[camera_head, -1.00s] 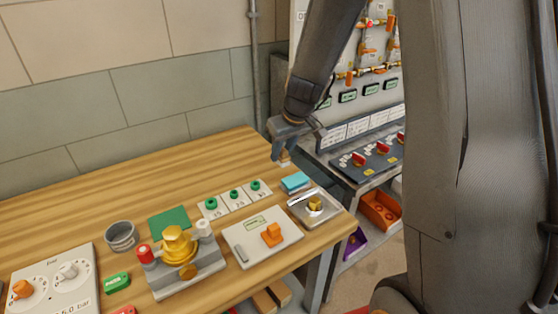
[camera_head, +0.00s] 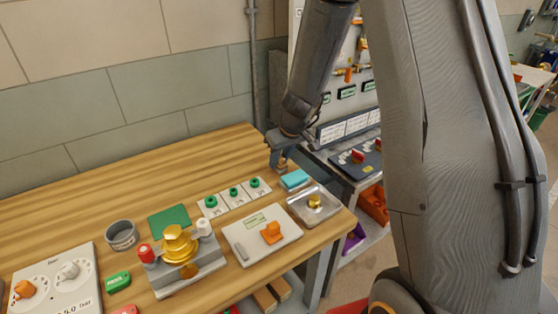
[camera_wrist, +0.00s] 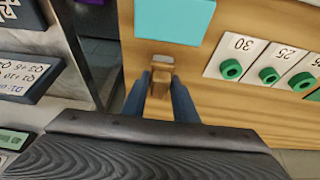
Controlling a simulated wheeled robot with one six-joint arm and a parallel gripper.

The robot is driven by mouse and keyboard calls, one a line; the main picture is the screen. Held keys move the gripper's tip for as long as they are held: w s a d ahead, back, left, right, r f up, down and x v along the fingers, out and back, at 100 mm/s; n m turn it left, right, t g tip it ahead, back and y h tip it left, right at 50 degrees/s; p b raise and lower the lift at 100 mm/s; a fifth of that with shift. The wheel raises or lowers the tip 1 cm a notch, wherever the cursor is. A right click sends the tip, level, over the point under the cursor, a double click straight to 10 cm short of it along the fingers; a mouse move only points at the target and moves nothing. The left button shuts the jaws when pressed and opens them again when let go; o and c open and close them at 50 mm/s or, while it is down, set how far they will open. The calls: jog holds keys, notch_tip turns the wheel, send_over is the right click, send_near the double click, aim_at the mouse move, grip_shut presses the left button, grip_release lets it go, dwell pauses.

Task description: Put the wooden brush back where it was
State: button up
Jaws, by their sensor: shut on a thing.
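My gripper (camera_head: 281,163) is at the back right of the wooden workbench (camera_head: 110,190), just behind a light blue block or pad (camera_head: 294,179). In the wrist view my gripper (camera_wrist: 162,88) is shut on the wooden brush (camera_wrist: 161,74), a small brown piece with a paler end between the fingers. The blue pad (camera_wrist: 173,20) lies just beyond the brush there. Most of the brush is hidden by the fingers, and I cannot tell whether it touches the bench.
Three white tiles with green rings (camera_head: 234,195) lie left of my gripper. A metal tray (camera_head: 313,205) with a brass part sits at the right edge. A dark panel with red knobs (camera_head: 356,158) stands beyond the bench edge. The bench's back left is clear.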

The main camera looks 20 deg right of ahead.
jog(key=shift+f, duration=0.15)
jog(key=o, duration=1)
jog(key=shift+o, duration=0.2)
jog(key=shift+r, duration=0.25)
jog(key=v, duration=1.2)
jog(key=s+f+m+g, duration=0.1)
jog(key=s, duration=0.9)
jog(key=s+a+f+m+g+h, duration=0.1)
jog(key=s+f+m, duration=0.1)
jog(key=s, duration=0.8)
jog(key=shift+s+a+f+m+g+b, duration=0.25)
jog(key=shift+s+f+m+g+b, duration=0.05)
jog(key=shift+g+b, duration=0.1)
